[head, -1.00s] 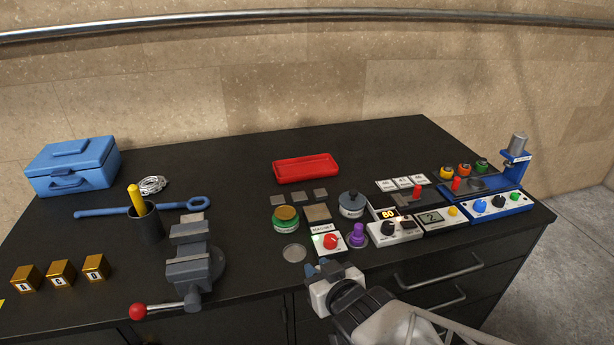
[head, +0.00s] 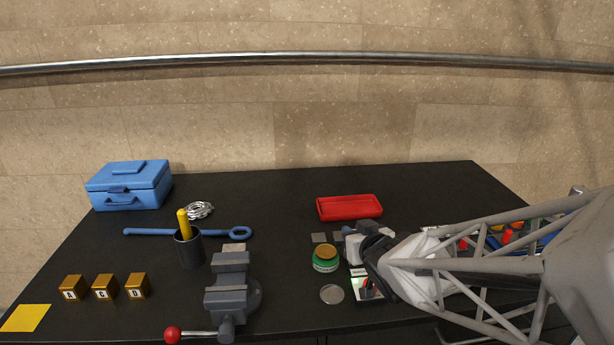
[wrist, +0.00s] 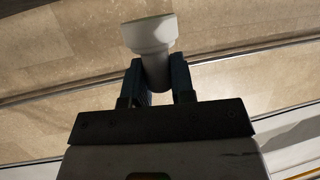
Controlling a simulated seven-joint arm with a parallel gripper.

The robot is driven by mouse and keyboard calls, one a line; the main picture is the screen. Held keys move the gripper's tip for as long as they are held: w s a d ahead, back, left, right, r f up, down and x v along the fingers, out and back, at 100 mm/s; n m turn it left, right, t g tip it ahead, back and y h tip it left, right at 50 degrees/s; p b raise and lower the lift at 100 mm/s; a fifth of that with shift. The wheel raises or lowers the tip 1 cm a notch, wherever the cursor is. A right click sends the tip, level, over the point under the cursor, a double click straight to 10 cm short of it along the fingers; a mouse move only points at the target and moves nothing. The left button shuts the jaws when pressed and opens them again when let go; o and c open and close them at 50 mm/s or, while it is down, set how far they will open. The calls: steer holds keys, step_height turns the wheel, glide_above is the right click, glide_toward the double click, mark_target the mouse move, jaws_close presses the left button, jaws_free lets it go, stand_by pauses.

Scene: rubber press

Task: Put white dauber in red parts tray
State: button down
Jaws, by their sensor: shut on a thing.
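A white dauber (wrist: 150,35) with a wide head and narrower neck shows in the wrist view. My gripper (wrist: 156,82) is shut on its neck, and the head sticks out past the dark blue-green fingers. The wall is behind it. In the head view my gripper (head: 350,236) is over the right part of the bench, in front of the red parts tray; its fingertips and the dauber are hard to make out there. The red parts tray (head: 349,208) stands near the back of the bench, and its visible inside looks empty.
A green and gold tin (head: 325,258) and a clear disc (head: 332,294) lie left of my gripper. A grey vise (head: 231,285), black cup (head: 190,249) and blue toolbox (head: 130,186) stand further left. My arm hides most of the right side.

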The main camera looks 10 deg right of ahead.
steer(key=w+d, duration=0.4)
steer(key=w, duration=0.6)
steer(key=w+d+r, duration=0.1)
steer(key=w+d, duration=0.4)
steer(key=w, duration=0.5)
steer(key=w+d, duration=0.4)
steer(key=w, duration=0.6)
steer(key=shift+w+d+r, duration=0.2)
steer(key=shift+w+r, duration=0.05)
steer(key=shift+w, duration=0.05)
step_height(320, 180, down, 6)
steer(key=shift+f, duration=0.2)
steer(key=shift+f, duration=1.8)
steer(key=shift+f, duration=0.6)
steer(key=c, duration=1)
jaws_free()
